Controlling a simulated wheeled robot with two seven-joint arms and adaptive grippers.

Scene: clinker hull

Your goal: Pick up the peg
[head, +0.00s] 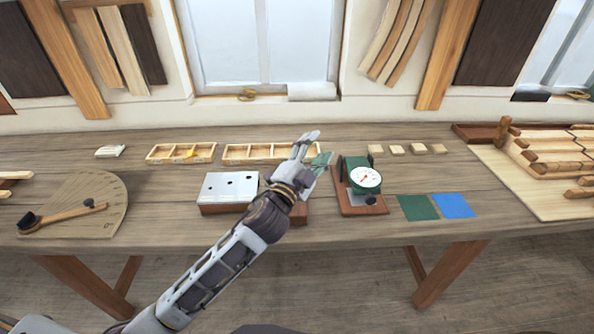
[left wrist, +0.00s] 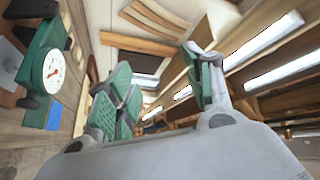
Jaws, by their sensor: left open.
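I cannot pick out the peg for certain in either view. A small yellow piece (head: 191,153) lies in the left divided wooden tray (head: 161,153), too small to tell what it is. A block with a pale metal top and dark holes (head: 228,188) sits on the bench, partly hidden by my left arm. My left gripper (head: 316,148) is raised in front of the bench, between the right divided tray (head: 240,154) and the dial gauge. Its green-padded fingers (left wrist: 165,82) stand apart and empty in the left wrist view. My right gripper is not in view.
The green dial gauge (head: 365,179) stands on a wooden base just right of my left gripper. Green (head: 418,207) and blue (head: 454,205) squares lie right of it. Small wooden blocks (head: 397,149) lie behind. A wooden frame model (head: 550,150) fills the far right. The left front holds a protractor board (head: 105,215).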

